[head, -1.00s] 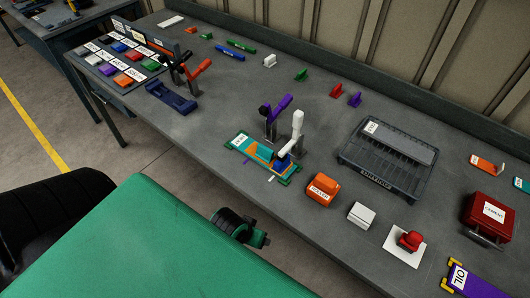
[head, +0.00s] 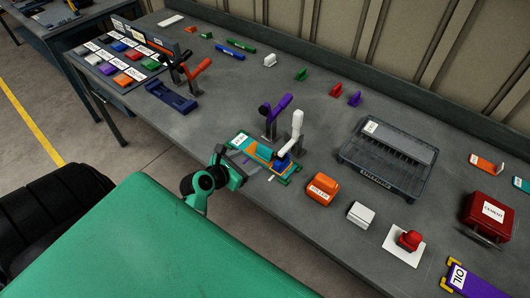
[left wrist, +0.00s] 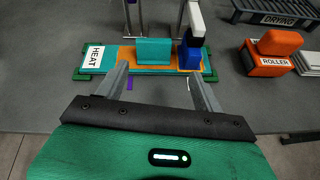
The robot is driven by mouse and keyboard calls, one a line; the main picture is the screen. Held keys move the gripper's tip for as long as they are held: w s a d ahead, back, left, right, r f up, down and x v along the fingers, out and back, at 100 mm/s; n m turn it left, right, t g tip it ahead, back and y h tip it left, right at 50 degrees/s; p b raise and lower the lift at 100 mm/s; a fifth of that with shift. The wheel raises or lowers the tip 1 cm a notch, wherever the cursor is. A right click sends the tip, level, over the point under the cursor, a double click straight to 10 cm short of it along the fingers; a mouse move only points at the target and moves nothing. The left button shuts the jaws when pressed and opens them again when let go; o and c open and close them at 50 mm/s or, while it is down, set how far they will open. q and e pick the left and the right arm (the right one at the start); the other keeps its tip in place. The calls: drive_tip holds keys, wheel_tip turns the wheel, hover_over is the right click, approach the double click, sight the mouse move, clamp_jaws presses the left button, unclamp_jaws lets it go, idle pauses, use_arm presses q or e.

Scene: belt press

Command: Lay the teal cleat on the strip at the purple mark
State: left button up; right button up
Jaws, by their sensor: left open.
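The teal cleat (left wrist: 153,50) stands as a block on the orange strip (left wrist: 125,58) of the HEAT station in the left wrist view. It also shows in the head view (head: 265,153). A purple mark (left wrist: 130,84) lies on the bench at the station's near side, close to my left finger and roughly below the cleat's left end. My left gripper (left wrist: 162,85) is open and empty, with its fingers apart in front of the station, short of the cleat. In the head view, my left gripper (head: 247,166) is at the bench's near edge. My right gripper is not in view.
A blue block (left wrist: 190,55) sits at the strip's right end, under the white lever (head: 297,125). A purple lever (head: 280,104) stands behind the station. The orange ROLLER block (head: 322,187) is to the right, near a dark DRYING rack (head: 362,177).

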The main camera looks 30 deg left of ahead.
sight(264, 150)
use_arm(q)
drive_tip(key=shift+w+a+r+n, duration=0.1)
drive_tip(key=shift+a+n, duration=0.3)
drive_tip(key=shift+n, duration=0.3)
drive_tip(key=shift+w+a, duration=0.1)
drive_tip(key=shift+w, duration=0.1)
drive_tip(key=shift+n, duration=0.3)
drive_tip(key=p+x, duration=0.1)
drive_tip(key=x, duration=0.7)
drive_tip(key=shift+w+a, duration=0.15)
drive_tip(key=shift+w+p, duration=0.45)
drive_tip(key=shift+f+p+x, duration=0.2)
drive_tip(key=shift+x, duration=0.9)
drive_tip(key=shift+f+p+x, duration=0.15)
drive_tip(key=shift+f+x, duration=0.05)
drive_tip(key=shift+x, duration=0.9)
drive_tip(key=shift+s, duration=0.2)
drive_tip(key=c, duration=0.8)
drive_tip(key=shift+r+t, duration=0.25)
drive_tip(key=shift+t, duration=0.05)
drive_tip(key=shift+c, duration=0.2)
